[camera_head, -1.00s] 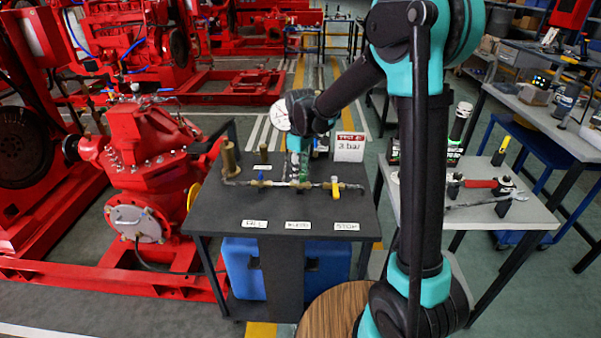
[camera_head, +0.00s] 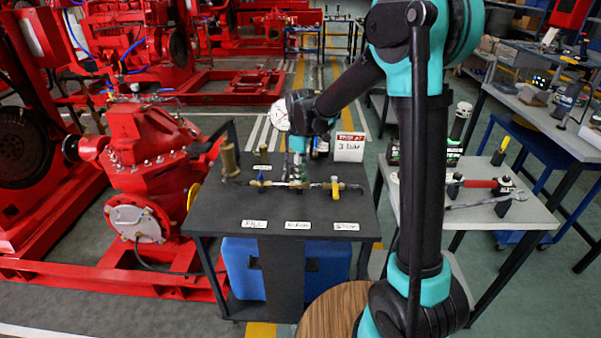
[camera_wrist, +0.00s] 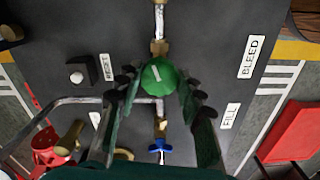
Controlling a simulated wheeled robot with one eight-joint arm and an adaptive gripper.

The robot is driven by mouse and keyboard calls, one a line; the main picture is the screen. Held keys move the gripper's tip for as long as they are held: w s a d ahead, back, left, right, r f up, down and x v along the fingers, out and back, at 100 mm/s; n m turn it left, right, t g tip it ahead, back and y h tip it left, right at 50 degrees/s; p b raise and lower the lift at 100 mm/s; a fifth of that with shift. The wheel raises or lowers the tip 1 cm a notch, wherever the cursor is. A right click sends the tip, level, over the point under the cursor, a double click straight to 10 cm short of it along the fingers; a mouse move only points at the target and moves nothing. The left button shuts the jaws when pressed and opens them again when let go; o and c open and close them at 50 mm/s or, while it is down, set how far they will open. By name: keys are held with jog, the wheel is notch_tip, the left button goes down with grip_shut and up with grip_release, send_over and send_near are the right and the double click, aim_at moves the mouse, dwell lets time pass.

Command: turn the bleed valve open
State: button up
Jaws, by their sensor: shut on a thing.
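The bleed valve's green round knob (camera_wrist: 158,76) with a white mark on top is near the middle of the wrist view, on the pipe line. My gripper (camera_wrist: 160,92) is over it, with its dark fingers on either side, shut on the knob. In the head view my gripper (camera_head: 298,172) points down at the middle of the pipe, and the knob is mostly hidden there. The BLEED label (camera_wrist: 250,57) and the FILL label (camera_wrist: 230,116) lie to the right of the knob in the wrist view.
A blue valve handle (camera_head: 260,182) is left of my gripper, and a yellow one (camera_head: 335,187) is right. The dark bench top (camera_head: 205,208) also carries a brass cylinder (camera_head: 229,158), a gauge (camera_head: 281,115) and a "3 bar" sign (camera_head: 349,147). A tool table (camera_head: 520,215) stands at right.

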jog(key=o, duration=1.2)
jog(key=shift+c, duration=0.2)
jog(key=shift+r, duration=0.1)
notch_tip(320, 180, up, 12)
jog(key=s+d+f+m+t, duration=0.2)
jog(key=s+d+f+m, duration=0.5)
jog(key=s+d, duration=0.4)
jog(key=s+d+f+m+t, duration=0.2)
jog(key=s+d+f+m, duration=0.6)
jog(key=s+d, duration=0.2)
jog(key=shift+s+d+f, duration=0.3)
jog(key=shift+s+d, duration=0.1)
jog(key=shift+d, duration=0.4)
